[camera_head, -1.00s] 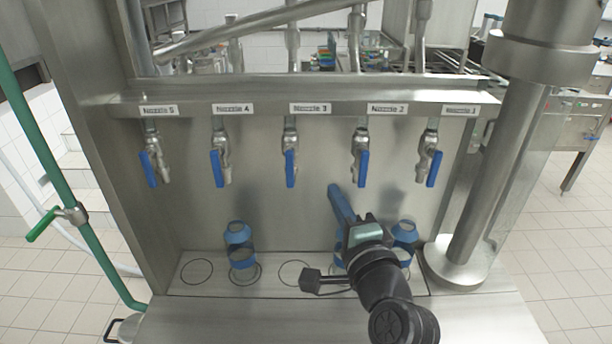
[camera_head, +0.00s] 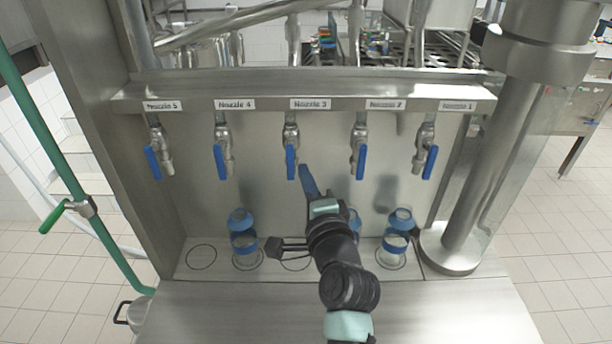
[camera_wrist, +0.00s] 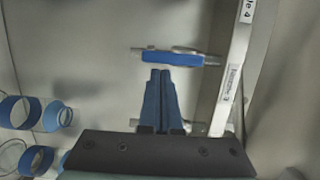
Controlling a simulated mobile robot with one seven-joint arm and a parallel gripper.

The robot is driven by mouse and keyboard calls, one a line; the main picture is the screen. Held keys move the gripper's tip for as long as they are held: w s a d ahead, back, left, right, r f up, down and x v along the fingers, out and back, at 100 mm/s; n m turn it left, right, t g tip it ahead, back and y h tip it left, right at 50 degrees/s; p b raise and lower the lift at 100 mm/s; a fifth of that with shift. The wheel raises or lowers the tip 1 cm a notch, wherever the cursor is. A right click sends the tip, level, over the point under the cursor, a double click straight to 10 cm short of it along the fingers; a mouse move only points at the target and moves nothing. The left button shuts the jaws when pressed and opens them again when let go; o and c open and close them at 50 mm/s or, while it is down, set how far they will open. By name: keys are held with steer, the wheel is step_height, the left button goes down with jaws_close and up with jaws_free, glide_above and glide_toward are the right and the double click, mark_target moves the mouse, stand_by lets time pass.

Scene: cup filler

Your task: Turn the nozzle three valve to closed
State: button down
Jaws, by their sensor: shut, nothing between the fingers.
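The nozzle three valve has a blue lever handle (camera_head: 290,162) that hangs straight down from its metal tap, below the Nozzle 3 label (camera_head: 311,103). My gripper (camera_head: 305,170) is just right of the handle's lower end in the head view, with its blue fingers pointing up toward it. In the wrist view, the handle (camera_wrist: 170,58) lies across the picture just beyond the fingertips (camera_wrist: 160,73). The fingers are pressed together with nothing between them. I cannot tell whether they touch the handle.
Similar blue-handled valves hang on both sides: nozzle four (camera_head: 219,162) to the left and nozzle two (camera_head: 360,162) to the right. Blue-banded cups stand below, one under nozzle four (camera_head: 243,240) and one under nozzle one (camera_head: 396,242). Another is partly hidden behind my arm.

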steer(key=shift+a+f+m+t, duration=0.15)
steer(key=shift+a+f+m, duration=0.1)
steer(key=shift+m, duration=0.45)
steer(key=shift+a+f+m+t, duration=0.15)
steer(key=shift+a+m, duration=0.1)
steer(key=shift+m, duration=0.45)
steer(key=m, duration=0.2)
steer(key=a+m+t, duration=0.1)
steer(key=shift+a+f+m+b, duration=0.1)
steer(key=shift+a+m+b, duration=0.2)
steer(key=shift+m, duration=0.1)
steer(key=shift+a+r+m+t+h+p, duration=0.3)
steer(key=shift+a+m+h, duration=0.4)
steer(key=shift+m, duration=1.65)
steer(key=shift+a+r+m+t+h+p, duration=0.15)
steer(key=shift+a+r+m+t+h, duration=0.4)
steer(key=shift+m, duration=1.85)
steer(key=shift+a+r+m+t+h+p, duration=0.15)
steer(key=shift+a+m+h, duration=0.7)
steer(key=shift+m, duration=1.5)
steer(key=shift+d, duration=0.1)
